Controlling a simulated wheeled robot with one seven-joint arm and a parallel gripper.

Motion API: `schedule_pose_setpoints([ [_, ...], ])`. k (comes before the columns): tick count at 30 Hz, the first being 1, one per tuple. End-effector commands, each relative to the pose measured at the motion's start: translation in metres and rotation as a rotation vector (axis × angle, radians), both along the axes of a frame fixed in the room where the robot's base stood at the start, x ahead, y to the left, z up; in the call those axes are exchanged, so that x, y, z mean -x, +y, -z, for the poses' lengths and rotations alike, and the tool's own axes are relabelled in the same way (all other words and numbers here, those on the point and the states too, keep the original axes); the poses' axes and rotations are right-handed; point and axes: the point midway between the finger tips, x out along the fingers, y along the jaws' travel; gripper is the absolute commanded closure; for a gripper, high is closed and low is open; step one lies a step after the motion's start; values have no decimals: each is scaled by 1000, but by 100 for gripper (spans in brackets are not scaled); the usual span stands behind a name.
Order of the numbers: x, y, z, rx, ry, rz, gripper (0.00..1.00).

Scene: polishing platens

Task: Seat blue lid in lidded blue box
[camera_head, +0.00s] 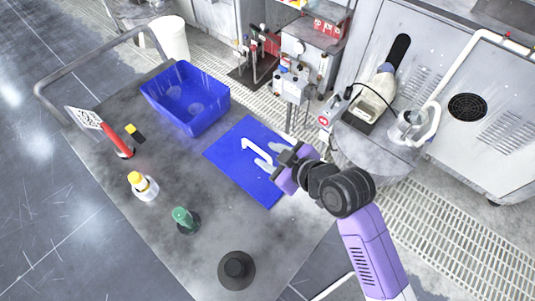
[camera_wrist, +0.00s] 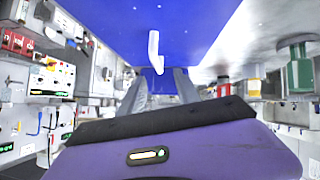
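The blue lid (camera_head: 238,163) lies flat on the table, a blue panel with a white bar handle (camera_head: 257,146) near its middle. My gripper (camera_head: 269,154) is at the lid's right side, low over it, with its fingertips close to the handle. In the wrist view, which looks upside down, the lid (camera_wrist: 215,20) fills the top and its handle (camera_wrist: 154,50) shows ahead of my two spread fingers (camera_wrist: 161,80). No contact with the handle shows. The open blue box (camera_head: 207,122) stands on the table, left of and behind the lid, and looks empty.
On the grey table (camera_head: 140,230) stand a yellow-capped white bottle (camera_head: 144,186), a green bottle (camera_head: 186,220) and a dark round piece (camera_head: 236,269). A red-handled tool (camera_head: 118,145) and a yellow-black block (camera_head: 134,133) lie left of the box. Machines line the back.

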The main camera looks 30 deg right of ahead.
Motion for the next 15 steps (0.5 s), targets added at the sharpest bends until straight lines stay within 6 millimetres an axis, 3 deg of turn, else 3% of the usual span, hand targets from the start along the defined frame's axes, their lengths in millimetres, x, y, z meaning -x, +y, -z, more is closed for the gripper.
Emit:
schedule_pose_setpoints([
  [5,-3,3,9,26,21,-27,61],
  [15,-33,4,26,26,19,-26,61],
])
